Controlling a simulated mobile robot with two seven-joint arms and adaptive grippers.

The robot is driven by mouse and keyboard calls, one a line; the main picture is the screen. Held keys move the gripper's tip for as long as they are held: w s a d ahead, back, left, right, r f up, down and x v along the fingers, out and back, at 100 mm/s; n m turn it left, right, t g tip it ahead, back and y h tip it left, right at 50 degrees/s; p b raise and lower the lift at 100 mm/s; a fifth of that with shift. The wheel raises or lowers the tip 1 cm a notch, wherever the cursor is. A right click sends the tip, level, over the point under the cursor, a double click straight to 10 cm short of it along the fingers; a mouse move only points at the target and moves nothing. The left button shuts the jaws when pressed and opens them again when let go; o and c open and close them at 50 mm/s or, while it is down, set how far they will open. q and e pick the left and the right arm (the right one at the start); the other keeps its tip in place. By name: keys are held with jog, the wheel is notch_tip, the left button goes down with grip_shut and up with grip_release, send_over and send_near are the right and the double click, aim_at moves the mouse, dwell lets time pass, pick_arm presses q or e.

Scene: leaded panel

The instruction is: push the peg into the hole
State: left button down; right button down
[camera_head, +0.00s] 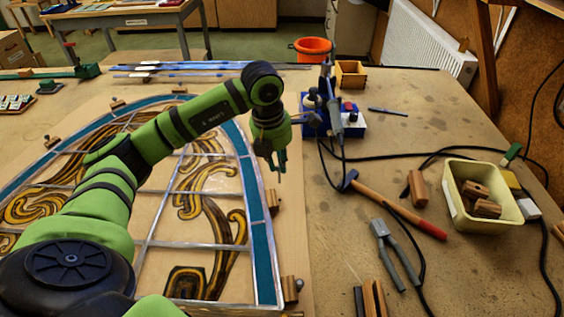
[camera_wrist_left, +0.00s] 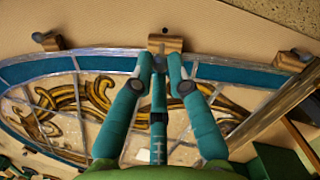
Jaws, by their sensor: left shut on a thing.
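My left gripper (camera_head: 277,168) hangs over the right edge of the stained-glass panel (camera_head: 262,235), pointing down. In the left wrist view its fingers (camera_wrist_left: 160,62) are closed together on a small, thin grey peg (camera_wrist_left: 160,48), mostly hidden between the tips. The peg's tip appears in front of a wooden block (camera_wrist_left: 172,44) at the panel's blue border; whether it touches is unclear. A wooden block (camera_head: 272,199) beside the border also shows just below the gripper in the head view. I cannot make out the hole in either view. My right gripper is not in view.
Right of the panel lie a hammer (camera_head: 400,211), pliers (camera_head: 393,248) and a cream tub (camera_head: 480,205) of wooden blocks. A soldering station (camera_head: 345,120) stands behind, with its black cable crossing the bench. Other wooden blocks (camera_head: 289,289) edge the panel.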

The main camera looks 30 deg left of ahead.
aim_at(277, 172)
pick_arm(q)
jog(key=shift+f+b, duration=2.45)
jog(key=shift+f, duration=0.5)
jog(key=shift+b, duration=0.3)
jog(key=shift+f+b, duration=0.9)
jog(key=shift+f, duration=0.2)
jog(key=c, duration=1.1)
grip_release()
jog(key=shift+r, duration=0.1)
